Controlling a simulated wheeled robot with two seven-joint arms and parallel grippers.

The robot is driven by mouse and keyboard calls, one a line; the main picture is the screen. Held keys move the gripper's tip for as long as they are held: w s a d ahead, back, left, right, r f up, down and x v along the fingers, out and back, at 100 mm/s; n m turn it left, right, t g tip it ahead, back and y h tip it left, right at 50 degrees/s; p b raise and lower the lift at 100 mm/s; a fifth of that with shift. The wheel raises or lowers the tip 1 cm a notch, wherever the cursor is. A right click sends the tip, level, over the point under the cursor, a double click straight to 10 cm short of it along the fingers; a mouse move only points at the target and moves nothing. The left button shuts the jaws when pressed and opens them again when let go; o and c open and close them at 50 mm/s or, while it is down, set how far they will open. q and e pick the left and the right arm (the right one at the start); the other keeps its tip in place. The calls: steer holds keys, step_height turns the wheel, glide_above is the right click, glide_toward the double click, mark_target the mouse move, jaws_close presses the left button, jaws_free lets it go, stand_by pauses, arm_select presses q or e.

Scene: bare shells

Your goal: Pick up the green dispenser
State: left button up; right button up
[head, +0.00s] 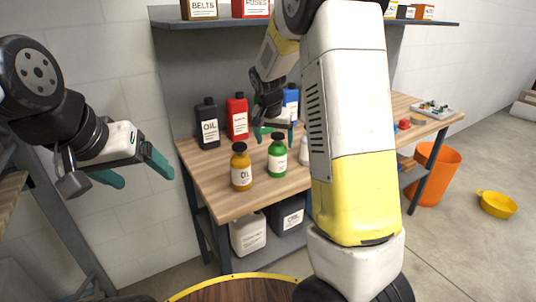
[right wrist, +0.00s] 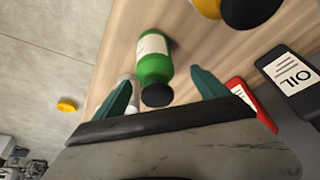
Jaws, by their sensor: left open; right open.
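The green dispenser (head: 277,158) is a green bottle with a black cap and white label, upright on the wooden workbench (head: 222,204). In the right wrist view the green dispenser (right wrist: 154,68) lies between the two open fingers, with its cap toward the palm. My right gripper (head: 273,131) is open above and behind the bottle in the head view; its teal fingers (right wrist: 165,92) do not visibly touch it. My right arm covers part of the bench. My left gripper (head: 140,172) is open and empty in the air, left of the bench.
An amber oil bottle (head: 241,170) stands just left of the green one. A black oil jug (head: 207,125), a red jug (head: 237,118) and a blue jug (head: 291,103) stand behind. A white bottle (head: 304,152) is close on the right. An orange bin (head: 433,175) is on the floor.

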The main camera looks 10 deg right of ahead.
mark_target(278, 151)
steer(key=x, duration=0.4)
steer(key=s+x, duration=0.1)
steer(key=x, duration=0.1)
steer(key=shift+w+d+f, duration=0.15)
steer(key=shift+d+f, duration=0.1)
steer(key=shift+f, duration=0.05)
steer(key=shift+c, duration=0.4)
steer(key=shift+r, duration=0.1)
jaws_close()
